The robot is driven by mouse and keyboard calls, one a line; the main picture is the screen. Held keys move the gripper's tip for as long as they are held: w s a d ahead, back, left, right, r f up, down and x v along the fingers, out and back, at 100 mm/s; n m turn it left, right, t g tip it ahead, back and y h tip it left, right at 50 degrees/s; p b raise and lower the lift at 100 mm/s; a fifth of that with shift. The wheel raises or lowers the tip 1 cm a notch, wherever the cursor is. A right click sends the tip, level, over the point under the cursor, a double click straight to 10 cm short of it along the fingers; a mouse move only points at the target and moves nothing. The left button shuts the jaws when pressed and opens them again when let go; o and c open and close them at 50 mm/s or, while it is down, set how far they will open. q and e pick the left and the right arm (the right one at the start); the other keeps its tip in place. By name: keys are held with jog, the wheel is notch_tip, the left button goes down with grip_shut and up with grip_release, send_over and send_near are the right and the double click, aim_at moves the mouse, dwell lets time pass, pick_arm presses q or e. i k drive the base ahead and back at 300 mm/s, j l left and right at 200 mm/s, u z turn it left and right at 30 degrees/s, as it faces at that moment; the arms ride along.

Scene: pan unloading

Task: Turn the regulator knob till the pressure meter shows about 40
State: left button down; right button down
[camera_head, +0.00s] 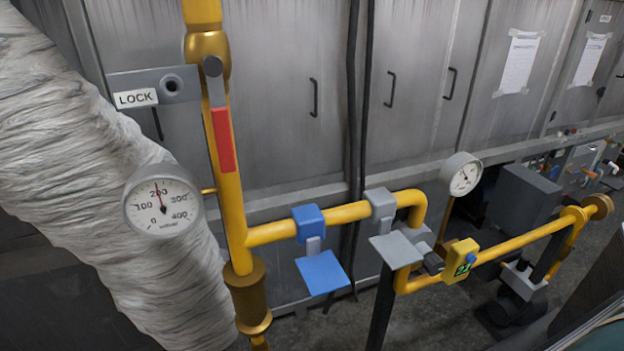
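A round white gauge (162,205) at left has marks from 0 to 400, and its red needle points up near 200. A smaller round gauge (461,174) stands above the pipe bend at right; its numbers are too small to read. A yellow box (460,261) on the lower pipe has a small green display whose digits I cannot read surely. I cannot tell for certain which part is the regulator knob. Neither of my grippers is in view.
A yellow pipe (228,190) runs down at left with a red lever (223,139). A blue valve (308,222) with a blue plate (322,272) and a grey valve (381,203) sit on the side pipe. A wrapped duct (90,150) fills the left. Grey cabinets (270,80) stand behind.

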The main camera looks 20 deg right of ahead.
aim_at(433, 264)
jog(key=z, duration=1.3)
